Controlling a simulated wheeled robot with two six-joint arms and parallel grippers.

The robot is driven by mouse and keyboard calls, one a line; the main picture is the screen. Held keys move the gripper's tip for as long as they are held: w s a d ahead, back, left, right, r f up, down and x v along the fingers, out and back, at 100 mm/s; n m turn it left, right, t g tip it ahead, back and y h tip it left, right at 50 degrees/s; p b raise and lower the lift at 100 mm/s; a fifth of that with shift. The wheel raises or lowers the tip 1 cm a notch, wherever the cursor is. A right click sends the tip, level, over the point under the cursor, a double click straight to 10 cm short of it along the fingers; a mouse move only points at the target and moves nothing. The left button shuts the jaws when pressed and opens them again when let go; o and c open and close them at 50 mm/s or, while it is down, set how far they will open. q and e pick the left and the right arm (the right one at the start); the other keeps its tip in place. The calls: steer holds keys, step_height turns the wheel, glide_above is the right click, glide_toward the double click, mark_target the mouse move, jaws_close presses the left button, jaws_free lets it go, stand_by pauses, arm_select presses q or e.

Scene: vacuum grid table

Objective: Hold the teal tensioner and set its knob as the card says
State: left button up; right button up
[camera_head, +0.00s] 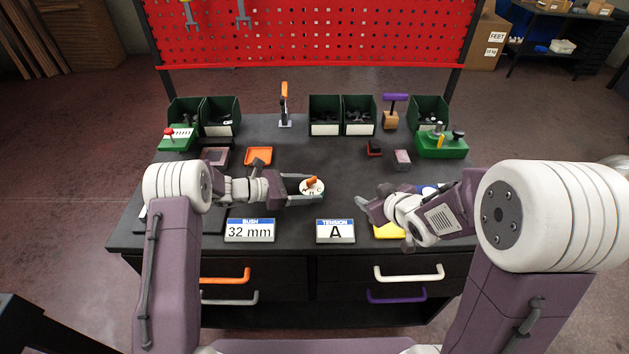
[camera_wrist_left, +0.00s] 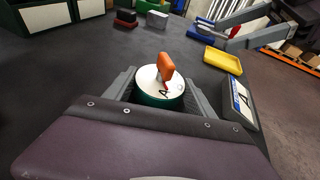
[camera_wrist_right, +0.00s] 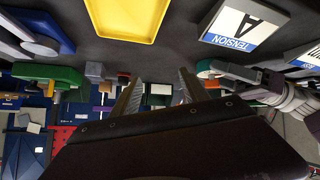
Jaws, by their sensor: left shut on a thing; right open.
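The teal tensioner (camera_wrist_left: 158,101) has a white dial on top with an orange knob (camera_wrist_left: 165,66). A letter A shows on the dial by the knob's near end; I cannot tell exactly where the knob points. My left gripper (camera_head: 312,192) is shut around the tensioner's body, which is upright at the middle of the table, its dial (camera_head: 311,188) facing up. The tension card (camera_head: 335,231) reads "A" and stands at the front edge. My right gripper (camera_head: 372,205) is open and empty, right of the tensioner and apart from it; its spread fingers show in the right wrist view (camera_wrist_right: 160,92).
A yellow tray (camera_head: 388,231) lies below my right arm. A bush card (camera_head: 250,230) reads "32 mm". An orange tray (camera_head: 258,155), green bins (camera_head: 325,128) and a green fixture (camera_head: 441,148) stand further back. The table between the tensioner and the back bins is mostly clear.

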mark_target(312, 179)
steer(key=a+r+n+y, duration=0.2)
steer(key=a+y, duration=0.4)
steer(key=a, duration=0.2)
steer(key=x, duration=1.2)
steer(key=shift+w+a+r, duration=0.2)
steer(key=shift+w, duration=0.1)
